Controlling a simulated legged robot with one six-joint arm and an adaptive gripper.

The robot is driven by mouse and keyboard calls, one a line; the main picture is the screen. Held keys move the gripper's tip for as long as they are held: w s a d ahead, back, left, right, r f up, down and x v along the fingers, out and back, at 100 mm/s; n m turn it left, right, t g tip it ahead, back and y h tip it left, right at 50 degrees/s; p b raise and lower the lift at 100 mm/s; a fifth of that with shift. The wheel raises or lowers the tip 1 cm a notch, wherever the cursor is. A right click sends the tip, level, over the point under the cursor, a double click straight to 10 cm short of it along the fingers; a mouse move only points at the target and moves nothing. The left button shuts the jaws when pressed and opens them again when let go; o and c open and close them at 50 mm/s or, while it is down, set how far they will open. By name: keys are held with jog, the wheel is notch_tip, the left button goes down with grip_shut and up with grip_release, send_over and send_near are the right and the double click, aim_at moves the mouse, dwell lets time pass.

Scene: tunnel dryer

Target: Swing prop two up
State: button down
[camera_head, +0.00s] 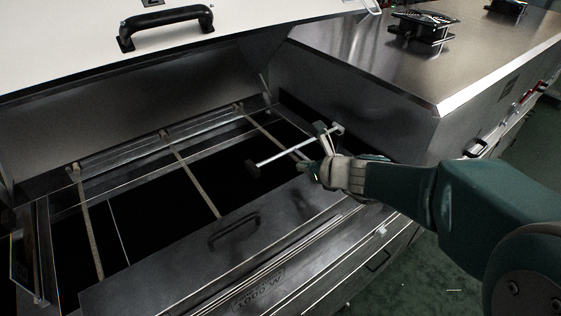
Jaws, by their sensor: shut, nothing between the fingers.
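A slim pale metal rod with a dark block at its left end, which looks like a prop (285,149), lies slanted low over the dark opening of the dryer. Its upper right end is near the opening's right edge. My gripper (312,165) is shut and empty, just below and in front of the rod's right half. From this view I cannot tell whether it touches the rod. A hinged lid (70,55) with a black handle (165,25) stands raised above the opening. No number on the rod is visible, so I cannot tell which prop it is.
Thin crossbars (195,180) span the dark opening. A front panel with a black handle (233,230) lies along its near side. A closed metal housing (400,70) with a fan (422,27) on top stands to the right. Green floor (450,270) shows at lower right.

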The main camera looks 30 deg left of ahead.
jog(key=shift+w+a+f+m, duration=0.25)
jog(key=shift+f+m, duration=0.05)
jog(key=shift+m, duration=0.2)
jog(key=shift+w+f, duration=0.25)
jog(key=shift+f, duration=0.05)
jog(key=x, duration=0.8)
jog(key=shift+w+a, duration=0.2)
jog(key=shift+a, duration=0.05)
jog(key=shift+a+f, duration=0.15)
jog(key=shift+a, duration=0.05)
